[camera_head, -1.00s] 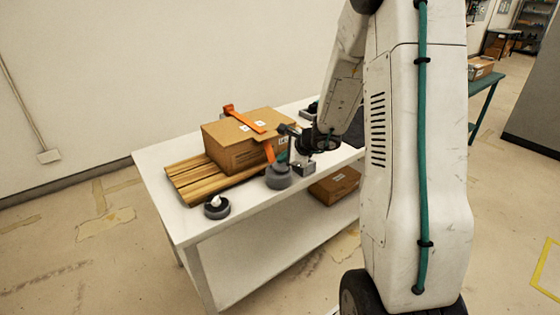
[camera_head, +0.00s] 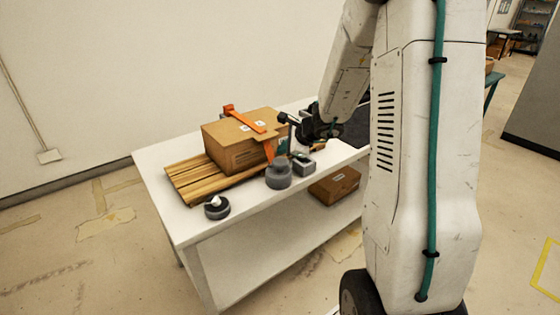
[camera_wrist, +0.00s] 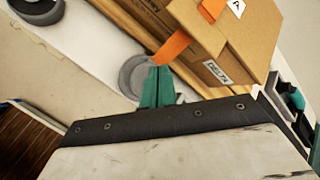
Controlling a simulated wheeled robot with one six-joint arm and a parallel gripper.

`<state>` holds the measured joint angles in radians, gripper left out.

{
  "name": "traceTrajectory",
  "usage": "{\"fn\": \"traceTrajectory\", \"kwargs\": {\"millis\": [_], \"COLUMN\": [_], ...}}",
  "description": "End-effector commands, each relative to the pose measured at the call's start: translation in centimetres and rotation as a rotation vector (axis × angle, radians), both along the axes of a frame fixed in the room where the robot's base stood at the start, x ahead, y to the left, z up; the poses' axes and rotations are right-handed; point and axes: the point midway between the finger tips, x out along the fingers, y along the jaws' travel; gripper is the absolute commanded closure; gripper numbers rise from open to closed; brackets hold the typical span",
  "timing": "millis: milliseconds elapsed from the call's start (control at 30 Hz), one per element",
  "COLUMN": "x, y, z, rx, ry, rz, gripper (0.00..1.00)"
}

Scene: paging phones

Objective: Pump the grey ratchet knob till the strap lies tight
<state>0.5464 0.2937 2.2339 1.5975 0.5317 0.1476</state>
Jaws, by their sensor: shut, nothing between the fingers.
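The grey round ratchet knob (camera_head: 279,177) stands at the table's front edge, before the cardboard box (camera_head: 232,153). The orange strap (camera_head: 245,121) runs over the box top and down its front towards the knob. How tight it lies I cannot tell. In the wrist view the knob (camera_wrist: 134,75) is partly hidden behind my gripper (camera_wrist: 157,70), whose teal fingers are shut and empty. The strap (camera_wrist: 172,48) passes just beyond the fingertips. In the head view my gripper (camera_head: 284,147) is above and behind the knob. Whether it touches the knob I cannot tell.
The box sits on wooden slats (camera_head: 190,183) on a white table (camera_head: 160,158). A dark grey roll (camera_head: 217,207) lies at the near left corner. A small grey block (camera_head: 303,165) stands right of the knob. Another carton (camera_head: 335,185) is on the lower shelf.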

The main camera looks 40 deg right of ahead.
Motion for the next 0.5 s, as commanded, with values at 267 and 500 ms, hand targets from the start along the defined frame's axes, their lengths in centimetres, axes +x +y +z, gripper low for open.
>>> {"fn": "traceTrajectory", "kwargs": {"millis": [267,500], "x": [0.0,0.0], "y": [0.0,0.0], "z": [2.9,4.4], "rx": [-0.002,0.000], "ry": [-0.003,-0.001], "rz": [0.000,-0.001], "gripper": [1.00,1.00]}}
